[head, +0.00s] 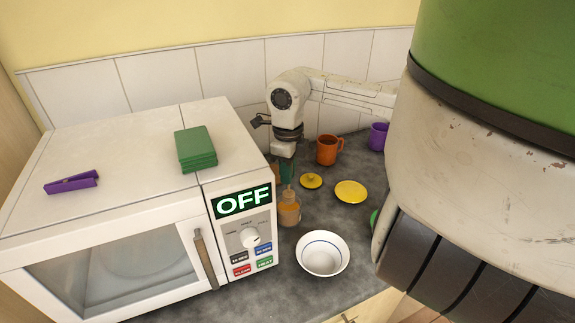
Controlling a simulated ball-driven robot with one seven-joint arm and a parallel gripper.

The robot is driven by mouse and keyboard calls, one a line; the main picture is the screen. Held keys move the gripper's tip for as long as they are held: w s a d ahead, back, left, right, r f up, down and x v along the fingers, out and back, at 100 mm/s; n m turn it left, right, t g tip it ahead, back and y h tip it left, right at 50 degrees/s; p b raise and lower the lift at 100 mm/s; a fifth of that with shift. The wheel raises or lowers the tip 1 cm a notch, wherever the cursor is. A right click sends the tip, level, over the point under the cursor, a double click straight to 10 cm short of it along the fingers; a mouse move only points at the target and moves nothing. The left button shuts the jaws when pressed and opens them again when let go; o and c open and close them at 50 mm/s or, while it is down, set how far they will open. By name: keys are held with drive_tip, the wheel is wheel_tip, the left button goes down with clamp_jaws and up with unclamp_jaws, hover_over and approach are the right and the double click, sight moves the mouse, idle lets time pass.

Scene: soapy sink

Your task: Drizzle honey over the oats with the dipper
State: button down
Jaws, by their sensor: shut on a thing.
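My gripper (284,158) points down in front of the tiled wall, just right of the microwave. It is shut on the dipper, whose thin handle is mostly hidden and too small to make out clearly. Directly below is an amber honey jar (289,213) on the dark counter; I cannot tell how far the dipper reaches into it. A white bowl with a blue ring (322,256) stands in front and to the right of the jar. Its inside looks pale, and I cannot make out oats in it.
A white microwave (150,215) reading OFF fills the left, with green blocks (196,149) and a purple item (71,182) on top. An orange mug (328,150), a yellow lid (311,181), a yellow plate (351,191) and a purple mug (378,136) stand behind the bowl.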

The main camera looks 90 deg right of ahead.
sight(288, 191)
drive_tip(key=shift+f+b, duration=3.15)
drive_tip(key=shift+f, duration=0.05)
drive_tip(key=shift+r, duration=0.15)
drive_tip(key=shift+r+p, duration=1.9)
drive_tip(key=shift+r, duration=2.35)
